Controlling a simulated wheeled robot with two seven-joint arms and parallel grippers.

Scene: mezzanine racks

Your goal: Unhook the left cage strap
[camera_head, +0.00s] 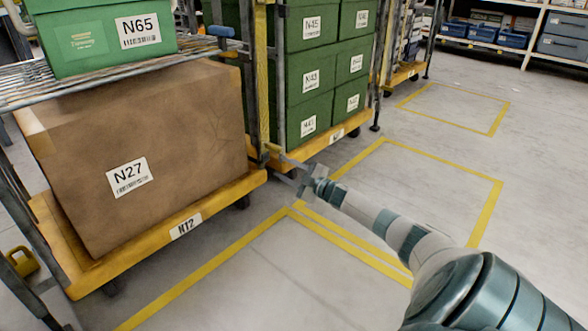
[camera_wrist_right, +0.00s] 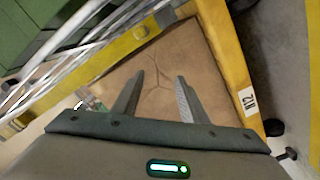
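The left cage trolley has a yellow base (camera_head: 215,205) labelled N12 and carries a brown box (camera_head: 190,130) labelled N27. I cannot clearly make out a strap across its open front. A blue-ended latch piece (camera_head: 222,31) is at the upper right of this cage, and a yellow fitting (camera_head: 22,261) is by its left post. My right gripper (camera_head: 278,170) is in front of the cage's right corner, apart from the box. In the right wrist view its two fingers (camera_wrist_right: 160,77) are open and empty, with the brown box (camera_wrist_right: 205,65) behind them. My left gripper is not in view.
A wire shelf (camera_head: 100,78) holds a green crate (camera_head: 75,45) labelled N65. A second trolley with stacked green crates (camera_head: 308,80) stands to the right. Yellow floor lines (camera_head: 490,210) mark empty bays. Blue bins (camera_head: 482,34) sit on far shelving.

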